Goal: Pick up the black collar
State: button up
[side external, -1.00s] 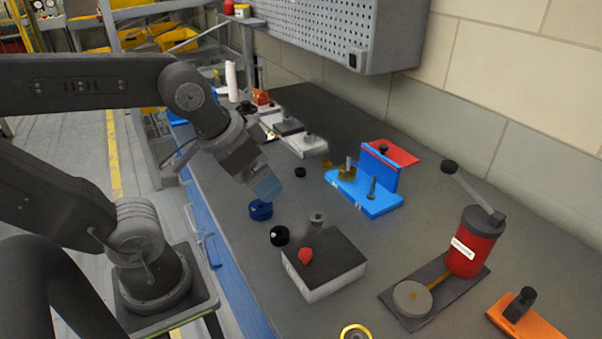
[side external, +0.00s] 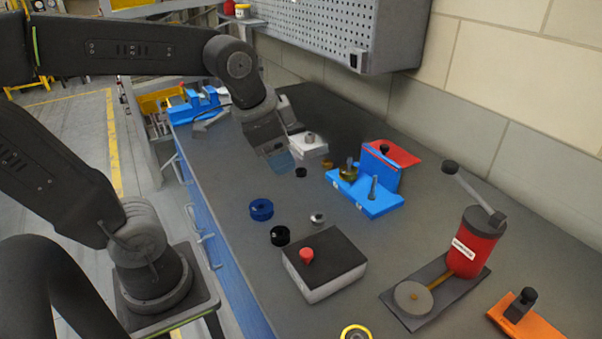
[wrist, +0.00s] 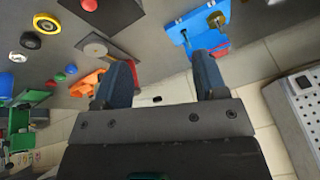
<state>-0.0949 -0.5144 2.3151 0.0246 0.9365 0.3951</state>
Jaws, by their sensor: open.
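A black round collar (side external: 280,235) lies on the bench in the side view, just left of the black-topped box. A smaller black round part (side external: 301,172) lies farther back, near my gripper. I cannot be sure which of these two is meant. My gripper (side external: 282,164) is above the bench, to the left of the blue fixture and beyond the blue collar (side external: 261,209). In the wrist view my gripper (wrist: 162,85) has its two blue-grey fingers wide apart with nothing between them.
A blue fixture (side external: 366,206) with posts stands right of my gripper. The black-topped box (side external: 323,270) with a red knob and a small metal part (side external: 317,218) are in front. A red crank device (side external: 470,245) stands at right. A white block (side external: 309,148) sits behind my gripper.

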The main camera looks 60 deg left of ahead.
jog(key=w+a+m+g, duration=0.1)
jog(key=w+a+m, duration=0.3)
jog(key=w+a, duration=0.15)
jog(key=m+g, duration=0.4)
jog(key=m, duration=0.6)
send_over(301, 168)
jog(key=d, duration=0.1)
jog(key=shift+y, duration=0.4)
jog(key=f, duration=1.7)
jog(key=shift+s+d+f, duration=0.15)
jog(key=shift+s+f, duration=0.15)
jog(key=shift+f, duration=2.8)
jog(key=c, duration=1)
